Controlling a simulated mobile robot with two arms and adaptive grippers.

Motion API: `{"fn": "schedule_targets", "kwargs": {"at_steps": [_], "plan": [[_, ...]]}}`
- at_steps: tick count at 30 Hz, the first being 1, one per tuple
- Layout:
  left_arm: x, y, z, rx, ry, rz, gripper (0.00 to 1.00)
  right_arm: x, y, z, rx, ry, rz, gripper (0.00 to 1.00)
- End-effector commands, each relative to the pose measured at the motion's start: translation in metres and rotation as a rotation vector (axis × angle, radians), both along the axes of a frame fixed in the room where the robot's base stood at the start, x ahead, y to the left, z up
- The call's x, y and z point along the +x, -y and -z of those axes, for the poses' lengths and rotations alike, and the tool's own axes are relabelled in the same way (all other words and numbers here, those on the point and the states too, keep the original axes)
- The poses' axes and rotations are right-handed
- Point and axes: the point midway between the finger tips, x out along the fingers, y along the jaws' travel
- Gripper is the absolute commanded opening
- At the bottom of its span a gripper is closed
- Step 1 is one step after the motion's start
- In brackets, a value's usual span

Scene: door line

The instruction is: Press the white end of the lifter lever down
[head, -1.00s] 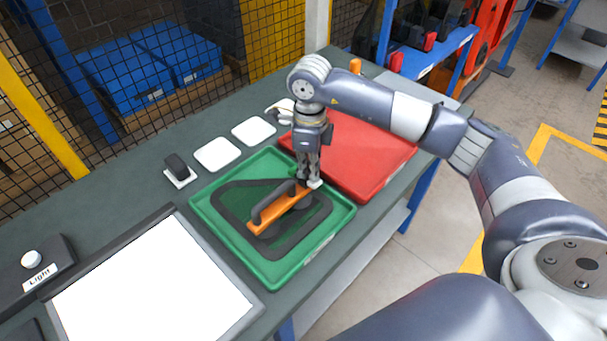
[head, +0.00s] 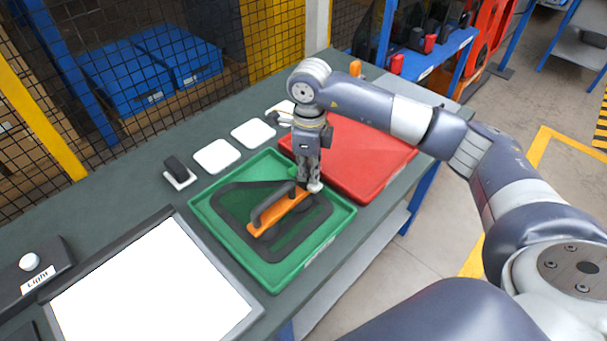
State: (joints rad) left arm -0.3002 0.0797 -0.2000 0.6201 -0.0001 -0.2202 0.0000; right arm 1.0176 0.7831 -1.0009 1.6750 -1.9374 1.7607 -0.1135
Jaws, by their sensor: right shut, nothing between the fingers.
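The orange lifter (head: 285,211) with its black handle (head: 268,206) lies across a dark-rimmed pane (head: 230,197) in the green tray (head: 271,277). The white lever end (head: 316,188) shows at the lifter's far right end, right by my right gripper (head: 309,184). That gripper points down, shut and empty, its fingertips at the white end and seemingly touching it. The fingers partly cover the lever, so the exact contact is hidden. My left gripper is out of view.
A red tray (head: 385,165) lies right behind my right gripper. White pads (head: 217,156), a small black item (head: 177,169) and a bright light panel (head: 150,290) lie to the left. A mesh fence (head: 60,160) runs behind the bench.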

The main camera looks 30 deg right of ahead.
Motion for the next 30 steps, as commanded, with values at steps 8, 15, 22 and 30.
{"fn": "schedule_targets", "kwargs": {"at_steps": [8, 15, 22, 30], "plan": [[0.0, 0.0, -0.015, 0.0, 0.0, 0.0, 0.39, 0.001, 0.0, -0.028, 0.0, 0.005, 0.0, 0.0], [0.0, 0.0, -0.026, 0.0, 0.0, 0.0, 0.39, 0.001, 0.0, -0.047, 0.0, 0.006, 0.0, 0.0], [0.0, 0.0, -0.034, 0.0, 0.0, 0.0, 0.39, 0.001, 0.0, -0.063, 0.0, 0.006, 0.001, 0.0], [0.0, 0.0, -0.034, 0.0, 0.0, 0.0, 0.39, 0.001, 0.0, -0.063, 0.0, 0.004, 0.001, 0.0]]}}
